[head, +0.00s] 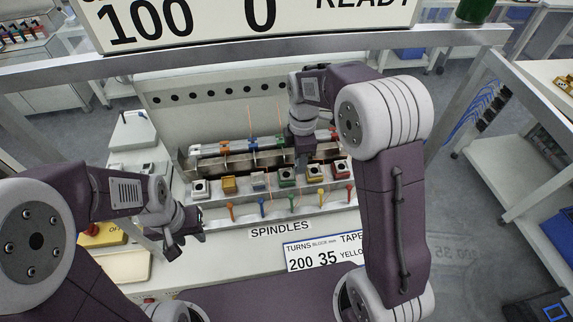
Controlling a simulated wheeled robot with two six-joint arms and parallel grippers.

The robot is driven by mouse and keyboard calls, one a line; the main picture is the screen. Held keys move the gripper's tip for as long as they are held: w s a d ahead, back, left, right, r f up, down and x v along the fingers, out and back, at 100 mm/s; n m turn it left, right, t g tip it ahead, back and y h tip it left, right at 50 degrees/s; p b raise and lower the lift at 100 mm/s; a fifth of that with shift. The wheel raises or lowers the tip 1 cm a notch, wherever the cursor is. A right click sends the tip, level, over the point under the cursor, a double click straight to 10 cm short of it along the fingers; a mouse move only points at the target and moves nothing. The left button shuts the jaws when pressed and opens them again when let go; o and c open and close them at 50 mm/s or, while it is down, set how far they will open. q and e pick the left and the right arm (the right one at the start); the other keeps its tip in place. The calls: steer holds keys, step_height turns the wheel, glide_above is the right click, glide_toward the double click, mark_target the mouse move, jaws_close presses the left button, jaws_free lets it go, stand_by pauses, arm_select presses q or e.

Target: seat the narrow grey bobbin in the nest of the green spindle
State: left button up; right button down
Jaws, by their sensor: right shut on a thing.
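The green spindle block (287,178) stands in the row of spindle blocks behind the SPINDLES label, in the head view. My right gripper (302,168) points down just above and behind the row, close to the right of the green block. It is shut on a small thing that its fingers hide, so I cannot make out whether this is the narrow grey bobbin. The green block's nest is too small to read clearly. My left gripper (186,235) is low at the left front of the row, apart from it, with its fingers spread and nothing visible between them.
Grey, yellow and red spindle blocks flank the green one, with coloured levers (291,204) in front. Behind runs a metal rack (225,165) with coloured clips. A sign (320,252) reads 200 35.

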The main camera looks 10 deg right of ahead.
steer(key=w+a+f, duration=0.2)
steer(key=w, duration=0.1)
steer(key=w+a+f, duration=0.1)
steer(key=shift+w+a+f+p, duration=0.1)
steer(key=shift+w+p, duration=0.15)
steer(key=shift+p, duration=0.1)
steer(key=shift+f, duration=2.05)
steer(key=shift+f, duration=0.1)
steer(key=c, duration=1.1)
jaws_free()
steer(key=shift+f, duration=0.1)
steer(key=shift+c, duration=0.2)
step_height(320, 180, up, 8)
steer(key=s+d+f+m, duration=0.1)
steer(key=s+d+m, duration=0.1)
steer(key=s+m, duration=0.4)
steer(key=s+d+f+m, duration=0.1)
steer(key=s+d+m, duration=0.2)
steer(key=s+m, duration=0.3)
steer(key=s+d+f+m+t, duration=0.1)
steer(key=s+d+m, duration=0.2)
steer(key=s+m, duration=0.3)
steer(key=shift+s, duration=1.15)
